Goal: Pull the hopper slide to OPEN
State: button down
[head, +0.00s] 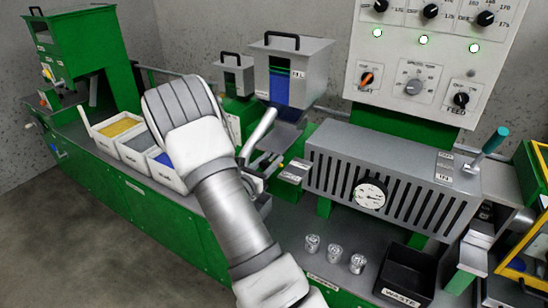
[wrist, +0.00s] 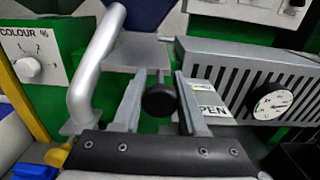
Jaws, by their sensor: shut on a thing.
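The hopper (head: 312,75) stands at the top middle of the head view, a grey bin with a black handle and a blue front window. In the wrist view my gripper (wrist: 160,86) has its two fingers on either side of a round black knob (wrist: 160,101), shut on it. I take this knob to be the slide's. A label with the letters "PEN" (wrist: 208,112) shows right of the fingers, partly hidden by one. In the head view my arm hides the fingers and knob; a labelled grey plate (head: 294,171) shows beside it.
A silver bent bar (wrist: 92,70) rises close left of my gripper. The slotted grey barrel housing (head: 400,170) with a dial (head: 370,193) stands to the right. Small metal pieces (head: 334,250) and a black WASTE bin (head: 408,274) are in front. Open trays (head: 120,127) lie left.

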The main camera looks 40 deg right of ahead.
jog(key=shift+a+f, duration=0.1)
jog(key=shift+a, duration=0.05)
jog(key=shift+c, duration=2.4)
grip_release()
jog(key=shift+a, duration=0.1)
jog(key=v, duration=1.7)
jog(key=shift+s+a, duration=0.2)
